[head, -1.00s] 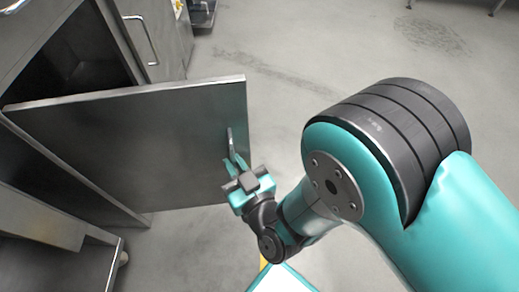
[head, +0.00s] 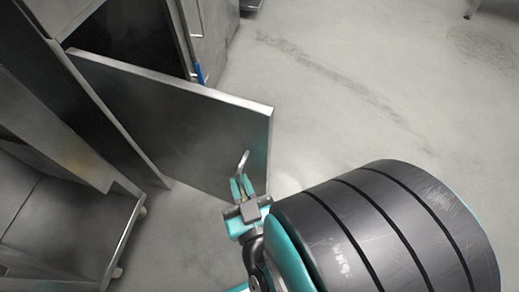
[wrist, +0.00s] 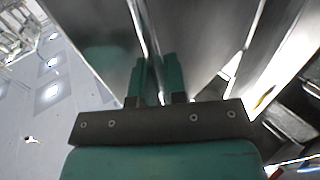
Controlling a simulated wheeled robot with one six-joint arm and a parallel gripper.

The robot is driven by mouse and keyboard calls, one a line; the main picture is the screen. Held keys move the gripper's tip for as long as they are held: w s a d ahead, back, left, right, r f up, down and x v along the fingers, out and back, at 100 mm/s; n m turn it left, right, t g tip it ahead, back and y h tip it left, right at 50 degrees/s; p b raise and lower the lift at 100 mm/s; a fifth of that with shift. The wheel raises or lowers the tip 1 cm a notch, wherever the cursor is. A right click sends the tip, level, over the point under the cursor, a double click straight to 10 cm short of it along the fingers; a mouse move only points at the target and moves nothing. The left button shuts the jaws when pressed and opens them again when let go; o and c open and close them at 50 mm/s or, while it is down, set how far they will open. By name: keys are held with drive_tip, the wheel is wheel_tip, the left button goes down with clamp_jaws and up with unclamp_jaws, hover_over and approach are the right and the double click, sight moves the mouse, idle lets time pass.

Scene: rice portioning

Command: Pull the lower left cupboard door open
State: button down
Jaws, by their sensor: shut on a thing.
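The steel cupboard door (head: 170,115) stands swung out from the cupboard, with a dark opening (head: 130,35) behind it. Its bar handle (head: 243,160) is near the door's free edge. My gripper (head: 240,186) is shut on the handle, beside the door face. In the wrist view the teal fingers (wrist: 158,78) are close together around the handle, which is mostly hidden between them. The door face (wrist: 95,40) fills the upper left of that view.
A steel trolley or shelf unit (head: 115,235) on casters stands at the lower left, close to the door. A small blue thing (head: 200,74) is by the cupboard's far side. The grey floor (head: 340,100) to the right is clear.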

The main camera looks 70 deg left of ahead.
drive_tip(key=shift+s+a, duration=0.1)
drive_tip(key=shift+s, duration=0.1)
drive_tip(key=c, duration=1.2)
unclamp_jaws()
drive_tip(key=shift+w, duration=0.1)
drive_tip(key=shift+d, duration=0.35)
drive_tip(key=d+p, duration=0.1)
drive_tip(key=d, duration=0.6)
drive_tip(key=shift+a, duration=0.1)
